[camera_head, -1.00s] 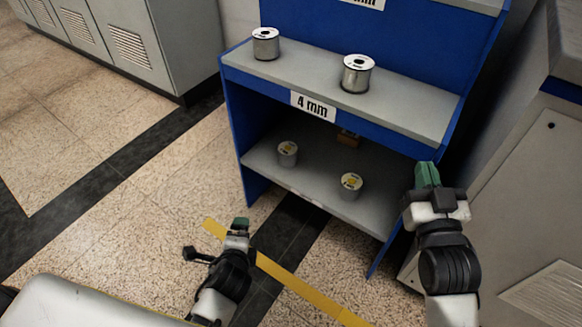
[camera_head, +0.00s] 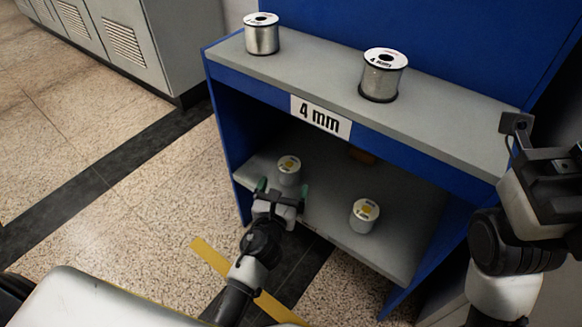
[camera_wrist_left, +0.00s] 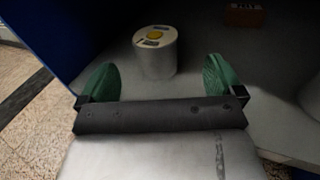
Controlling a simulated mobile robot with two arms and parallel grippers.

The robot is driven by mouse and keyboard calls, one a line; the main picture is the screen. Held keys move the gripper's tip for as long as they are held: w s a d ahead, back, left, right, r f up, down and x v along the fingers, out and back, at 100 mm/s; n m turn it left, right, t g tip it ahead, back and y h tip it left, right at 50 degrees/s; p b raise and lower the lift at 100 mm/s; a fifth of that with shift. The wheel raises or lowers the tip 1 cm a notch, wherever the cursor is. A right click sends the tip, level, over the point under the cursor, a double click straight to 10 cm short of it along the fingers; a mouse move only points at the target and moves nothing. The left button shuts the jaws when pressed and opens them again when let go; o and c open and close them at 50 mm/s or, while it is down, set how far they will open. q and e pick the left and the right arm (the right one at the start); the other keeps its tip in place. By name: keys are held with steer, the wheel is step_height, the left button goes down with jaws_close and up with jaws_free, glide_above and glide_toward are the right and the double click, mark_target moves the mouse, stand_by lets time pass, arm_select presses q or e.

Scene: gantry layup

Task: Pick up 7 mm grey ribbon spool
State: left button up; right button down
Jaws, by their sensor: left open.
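Two grey spools with white tops and yellow centres stand upright on the lower shelf. The left spool (camera_head: 289,173) is just ahead of my left gripper (camera_head: 282,190). The right spool (camera_head: 364,216) appears to carry a 7 mm mark, but the print is small. In the left wrist view, the left spool (camera_wrist_left: 156,56) stands beyond and between the green fingertips of my left gripper (camera_wrist_left: 160,76), with visible space on both sides. The left gripper is open and empty. My right arm's hand (camera_head: 545,185) is at the right edge; its fingertips do not show.
The upper shelf (camera_head: 440,115) carries a 4 mm sign (camera_head: 320,116) and two larger spools, left (camera_head: 262,35) and right (camera_head: 383,75). It overhangs the lower shelf (camera_head: 320,205). A small orange-brown block (camera_wrist_left: 243,14) lies at the lower shelf's back. Grey cabinets (camera_head: 110,40) stand left.

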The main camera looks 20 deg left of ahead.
mark_target(292, 157)
arm_select(q)
steer(key=shift+w+f, duration=0.15)
steer(key=shift+w, duration=1)
steer(key=w, duration=0.2)
steer(key=w+b, duration=0.1)
steer(key=w+a+b, duration=0.1)
steer(key=w, duration=0.1)
steer(key=shift+w, duration=0.35)
steer(key=c, duration=1.3)
